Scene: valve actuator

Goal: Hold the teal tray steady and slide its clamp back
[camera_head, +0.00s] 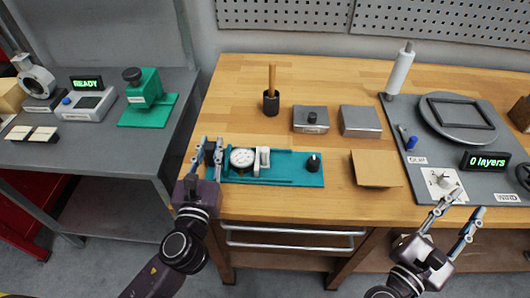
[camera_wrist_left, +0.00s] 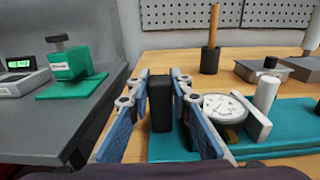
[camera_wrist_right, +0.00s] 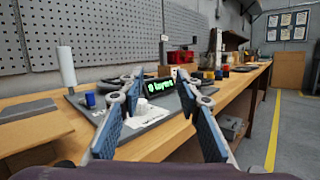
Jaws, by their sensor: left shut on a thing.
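The teal tray (camera_head: 295,168) lies near the front edge of the wooden bench; it also shows in the left wrist view (camera_wrist_left: 290,113). On it are a round white dial gauge (camera_head: 243,157), a white upright block (camera_head: 264,158) beside the gauge, and a black knob (camera_head: 313,162) at the right end. I cannot tell which part is the clamp. My left gripper (camera_head: 207,146) is at the tray's left end, shut on an upright black block (camera_wrist_left: 160,101) between its fingers. My right gripper (camera_head: 464,206) is open and empty, right of the tray, by the grey winding station.
A tan square (camera_head: 375,170) lies right of the tray. Two grey metal boxes (camera_head: 311,120) (camera_head: 360,120) and a black cup (camera_head: 271,103) with a wooden handle stand behind it. The grey station (camera_head: 440,145) fills the right side. A green fixture (camera_head: 147,95) is on the left table.

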